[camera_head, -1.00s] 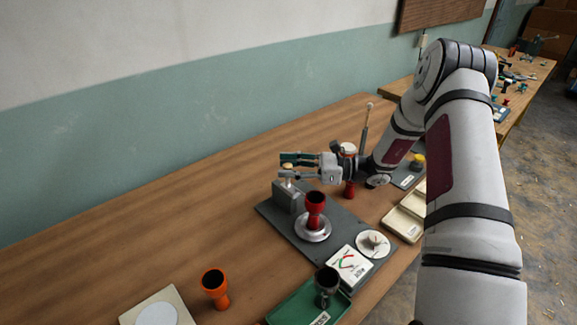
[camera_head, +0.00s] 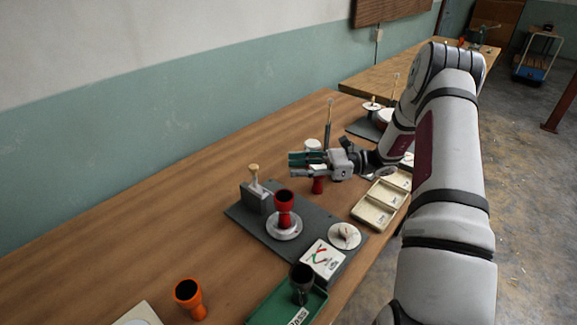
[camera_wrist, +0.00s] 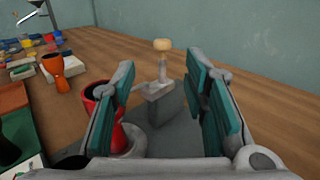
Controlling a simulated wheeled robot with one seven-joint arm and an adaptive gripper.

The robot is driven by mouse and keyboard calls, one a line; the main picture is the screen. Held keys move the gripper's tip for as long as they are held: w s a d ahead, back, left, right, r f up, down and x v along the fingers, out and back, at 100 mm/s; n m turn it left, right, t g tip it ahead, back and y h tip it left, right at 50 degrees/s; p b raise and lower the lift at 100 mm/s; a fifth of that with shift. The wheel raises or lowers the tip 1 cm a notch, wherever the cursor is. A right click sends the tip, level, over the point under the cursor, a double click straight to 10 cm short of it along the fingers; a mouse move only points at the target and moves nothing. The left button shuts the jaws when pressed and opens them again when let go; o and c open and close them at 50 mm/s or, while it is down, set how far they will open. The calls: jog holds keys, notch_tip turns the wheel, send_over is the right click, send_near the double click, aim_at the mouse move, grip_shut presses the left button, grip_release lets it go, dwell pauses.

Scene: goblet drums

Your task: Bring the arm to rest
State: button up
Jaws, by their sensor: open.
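My gripper (camera_head: 292,166) is open and empty above the table, its teal-padded fingers spread. In the head view it is up and to the right of a lever with a wooden knob (camera_head: 253,169) on a grey block. In the wrist view the knob (camera_wrist: 162,45) shows between the open fingers (camera_wrist: 168,95), apart from them. A red goblet drum (camera_head: 284,198) stands upright on a silver round seat (camera_head: 284,228) on a dark grey board. It shows partly behind the left finger in the wrist view (camera_wrist: 95,105). My arm reaches in from the right.
An orange drum (camera_head: 187,295) stands at the lower left. A black drum (camera_head: 301,277) stands in a green tray (camera_head: 272,308). Another red drum (camera_head: 318,185) is just below my gripper in the picture. A cream compartment tray (camera_head: 377,217) lies right. The table's left side is clear.

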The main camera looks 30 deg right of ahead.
dwell(0.6)
jog(key=s+a+r+n+g+h, duration=0.7)
jog(key=s+a+r+n, duration=0.35)
jog(key=a+r, duration=0.2)
jog(key=s+r+n+t+h, duration=0.2)
jog(key=s+n+h, duration=0.3)
jog(key=s, duration=0.4)
jog(key=s+r+n+t+h, duration=0.2)
jog(key=s+r+n+h, duration=0.2)
jog(key=s+n, duration=0.3)
jog(key=shift+s+r+t+h, duration=0.4)
jog(key=shift+s, duration=1)
dwell(0.5)
